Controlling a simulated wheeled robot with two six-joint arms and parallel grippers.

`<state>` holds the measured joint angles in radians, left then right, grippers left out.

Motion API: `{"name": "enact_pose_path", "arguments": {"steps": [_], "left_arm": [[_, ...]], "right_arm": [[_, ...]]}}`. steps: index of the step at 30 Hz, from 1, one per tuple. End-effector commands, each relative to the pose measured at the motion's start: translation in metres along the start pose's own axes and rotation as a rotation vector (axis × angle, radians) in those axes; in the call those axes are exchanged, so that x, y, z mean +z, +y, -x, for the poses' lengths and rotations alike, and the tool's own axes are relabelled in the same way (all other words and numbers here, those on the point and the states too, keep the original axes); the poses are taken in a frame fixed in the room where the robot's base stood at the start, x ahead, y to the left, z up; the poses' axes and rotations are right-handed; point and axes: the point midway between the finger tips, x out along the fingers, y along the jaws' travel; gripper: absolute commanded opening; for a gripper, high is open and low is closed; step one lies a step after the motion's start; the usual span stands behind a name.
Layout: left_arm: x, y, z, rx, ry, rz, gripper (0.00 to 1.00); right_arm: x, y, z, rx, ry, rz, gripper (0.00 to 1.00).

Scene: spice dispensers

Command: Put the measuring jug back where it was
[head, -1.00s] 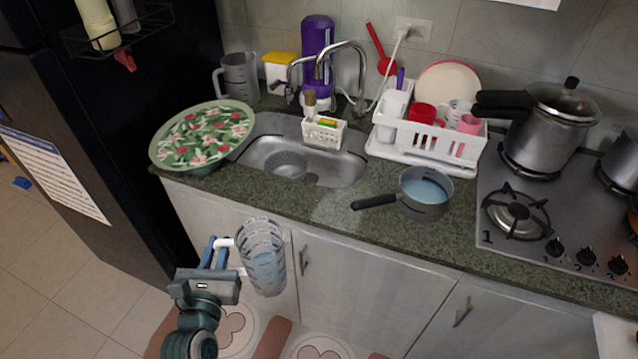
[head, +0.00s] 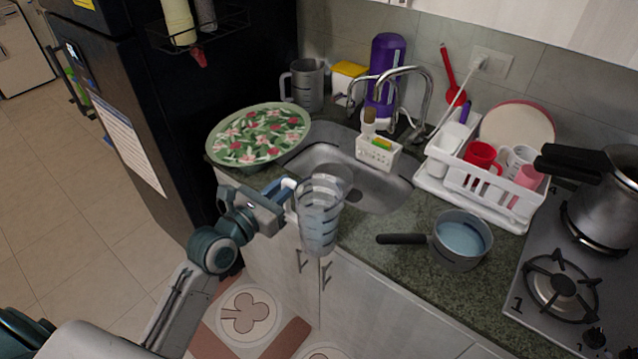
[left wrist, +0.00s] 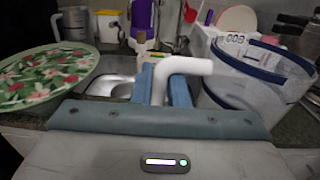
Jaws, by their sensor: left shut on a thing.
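The clear measuring jug (head: 320,215) with blue markings hangs upright in front of the counter edge, near the sink. My left gripper (head: 280,190) is shut on its white handle, on the jug's left side. In the left wrist view the handle (left wrist: 180,66) shows between the blue fingers (left wrist: 162,85), and the jug (left wrist: 255,80) fills the right side. A saucepan (head: 462,240) with pale blue liquid stands on the counter to the right of the jug. My right gripper is not in view.
The sink (head: 375,188) lies behind the jug. A floral plate (head: 258,133) is at left, with a grey jug (head: 307,85) behind it. A white dish rack (head: 480,178) and a stove (head: 570,290) are at right. Bare counter (head: 375,228) lies left of the saucepan.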

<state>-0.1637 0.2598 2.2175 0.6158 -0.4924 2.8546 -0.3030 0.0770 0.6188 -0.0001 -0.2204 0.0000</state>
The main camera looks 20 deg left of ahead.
Motion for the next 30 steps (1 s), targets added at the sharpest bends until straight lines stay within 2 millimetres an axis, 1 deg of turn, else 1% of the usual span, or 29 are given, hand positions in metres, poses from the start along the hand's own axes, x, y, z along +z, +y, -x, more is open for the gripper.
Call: {"name": "enact_pose_path", "arguments": {"steps": [1,6,12,15,18,21,24,27,30], "left_arm": [[0.002,0.004,-0.012,0.001,-0.006,0.002,0.0],[-0.001,0.02,-0.052,0.001,-0.005,0.003,0.0],[-0.006,0.037,-0.097,0.001,-0.004,0.002,0.0],[-0.007,0.043,-0.112,0.001,-0.004,0.002,0.0],[-0.009,0.046,-0.121,0.001,-0.003,0.001,0.0],[-0.009,0.048,-0.125,0.001,-0.004,0.001,0.0],[-0.01,0.051,-0.133,0.001,-0.004,0.002,0.0],[-0.026,0.051,-0.132,0.001,0.001,0.003,0.0],[-0.037,0.051,-0.132,0.001,-0.001,0.002,0.0]], "right_arm": [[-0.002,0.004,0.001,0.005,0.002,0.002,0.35],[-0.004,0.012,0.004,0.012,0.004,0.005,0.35],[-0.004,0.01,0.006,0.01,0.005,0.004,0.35],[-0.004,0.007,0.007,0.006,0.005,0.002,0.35],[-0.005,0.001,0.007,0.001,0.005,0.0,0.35],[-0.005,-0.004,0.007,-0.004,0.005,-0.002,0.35],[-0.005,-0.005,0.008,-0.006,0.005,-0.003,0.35],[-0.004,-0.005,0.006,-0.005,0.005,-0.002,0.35],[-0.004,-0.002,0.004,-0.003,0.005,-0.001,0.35]]}}
